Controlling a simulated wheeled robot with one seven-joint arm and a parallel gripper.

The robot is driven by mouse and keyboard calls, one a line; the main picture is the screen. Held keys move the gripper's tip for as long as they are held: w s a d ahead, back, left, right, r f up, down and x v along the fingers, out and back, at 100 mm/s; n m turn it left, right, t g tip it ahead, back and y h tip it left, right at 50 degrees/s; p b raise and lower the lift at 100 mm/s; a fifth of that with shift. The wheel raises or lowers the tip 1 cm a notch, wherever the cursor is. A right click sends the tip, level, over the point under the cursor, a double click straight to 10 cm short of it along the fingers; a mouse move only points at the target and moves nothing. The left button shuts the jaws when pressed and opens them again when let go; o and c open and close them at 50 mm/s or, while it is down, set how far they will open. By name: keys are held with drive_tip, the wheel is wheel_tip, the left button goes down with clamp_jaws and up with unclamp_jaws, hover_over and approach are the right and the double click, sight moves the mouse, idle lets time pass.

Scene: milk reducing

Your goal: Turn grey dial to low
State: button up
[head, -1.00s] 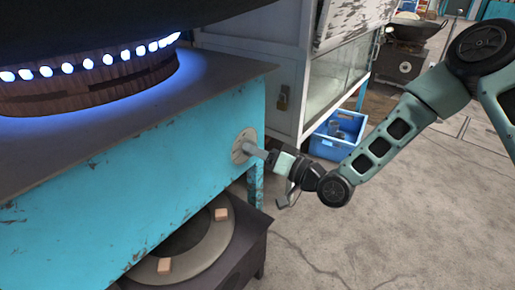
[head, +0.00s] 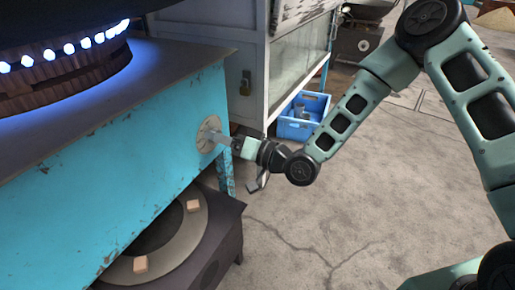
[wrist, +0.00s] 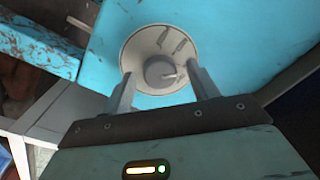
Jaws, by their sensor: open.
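The grey dial (wrist: 161,72) is a round knob with a pale mark on its right side, set on a worn, light disc plate (wrist: 146,47). The plate also shows in the head view (head: 208,133), on the front of the blue stove (head: 110,155). My gripper (wrist: 160,82) is open, with one finger on either side of the dial. I cannot tell whether the fingers touch it. In the head view, my gripper (head: 222,139) reaches the plate from the right and hides the dial.
A lit burner with blue flames (head: 68,48) is on the stove top. A dark lower stove with a ring (head: 190,235) stands beneath. A blue crate (head: 303,118) and a metal cabinet (head: 245,60) are behind. Concrete floor (head: 350,220) is open at the right.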

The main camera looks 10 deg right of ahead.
drive_tip(key=p+v, duration=0.3)
drive_tip(key=v, duration=1.4)
drive_tip(key=shift+s+d, duration=0.1)
drive_tip(key=shift+d, duration=0.05)
drive_tip(key=s+a+f+n+g+h, duration=0.1)
drive_tip(key=a+f+n+g+h, duration=0.2)
drive_tip(key=n+g+h, duration=0.25)
drive_tip(key=s+d+r+g+h, duration=0.1)
drive_tip(key=s+r+g+h, duration=0.2)
drive_tip(key=s+r+h, duration=0.5)
drive_tip(key=s+d+r+g+h, duration=0.15)
drive_tip(key=s+r, duration=0.45)
drive_tip(key=s, duration=0.6)
wheel_tip(320, 180, up, 33)
drive_tip(key=p, duration=3.4)
drive_tip(key=shift+w+a+g, duration=0.2)
drive_tip(key=shift+a+g, duration=0.05)
drive_tip(key=shift+g, duration=0.05)
drive_tip(key=shift+m, duration=0.25)
